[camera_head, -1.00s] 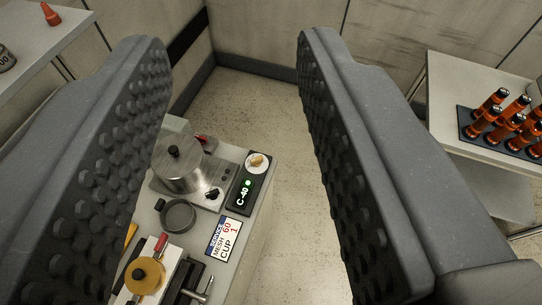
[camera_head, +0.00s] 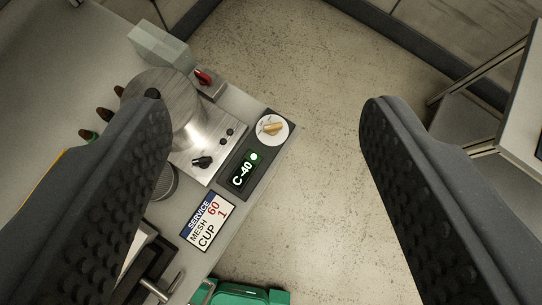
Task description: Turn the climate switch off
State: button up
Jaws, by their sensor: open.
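The climate switch is a tan knob (camera_head: 273,128) on a round white dial, at the far right corner of the bench. It sits on a dark panel (camera_head: 260,172) with a lit green lamp (camera_head: 253,157) and a display reading "C-40" (camera_head: 242,175). My gripper (camera_head: 266,105) is open and empty, with its ribbed fingers wide apart. The knob shows between the fingers, beyond them and apart from both. The left finger hides part of the bench and of a steel pot.
A steel pot (camera_head: 178,92) stands on a plate with a black knob (camera_head: 202,162), near a red switch (camera_head: 203,77). A service card (camera_head: 207,222) lies in front. A green object (camera_head: 247,296) shows at the bottom edge. Bare floor (camera_head: 330,190) lies right of the bench; a shelf stands far right.

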jog(key=w+f+n+g+b, duration=0.15)
jog(key=w+f, duration=0.25)
jog(key=f, duration=0.4)
jog(key=w+f+g, duration=0.2)
jog(key=w+f, duration=0.2)
jog(key=f, duration=0.4)
jog(key=g, duration=0.3)
send_near(273, 126)
jog(key=shift+n, duration=0.35)
jog(key=b+x, duration=0.1)
jog(key=x, duration=0.7)
jog(key=shift+w+f, duration=0.15)
jog(key=shift+f, duration=0.25)
jog(key=c, duration=1)
